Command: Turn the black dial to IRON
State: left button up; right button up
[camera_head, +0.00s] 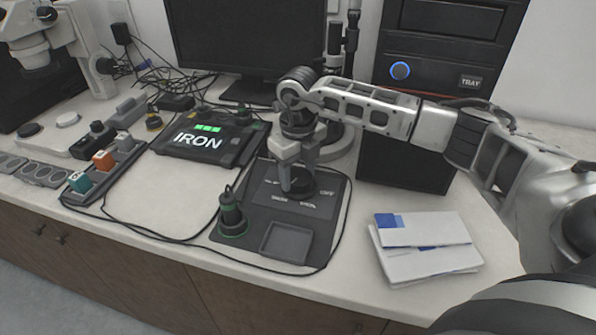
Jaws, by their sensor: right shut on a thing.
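The black dial (301,191) sits on the dark control panel (331,215) in the middle of the bench. White labels are printed on the panel around the dial, too small to read surely. My right gripper (291,181) comes down from above and is shut on the dial, hiding part of it and its pointer. My left gripper is not in view.
A green-ringed black part (232,218) stands on the panel's left, beside a shallow square tray (286,243). Papers (424,246) lie to the right. Cables loop around the panel. A rack with coloured blocks (103,160), a monitor and a computer tower (447,45) stand around.

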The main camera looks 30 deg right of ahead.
aim_at(299, 176)
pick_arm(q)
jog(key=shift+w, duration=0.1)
pick_arm(e)
jog(key=shift+r+m, duration=0.1)
jog(key=shift+m, duration=0.5)
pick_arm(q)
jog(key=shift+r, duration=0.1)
pick_arm(e)
jog(key=o, duration=1)
jog(key=shift+c, duration=0.2)
pick_arm(q)
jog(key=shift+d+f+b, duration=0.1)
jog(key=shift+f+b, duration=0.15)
jog(key=shift+b, duration=0.4)
pick_arm(e)
notch_tip(299, 176, up, 16)
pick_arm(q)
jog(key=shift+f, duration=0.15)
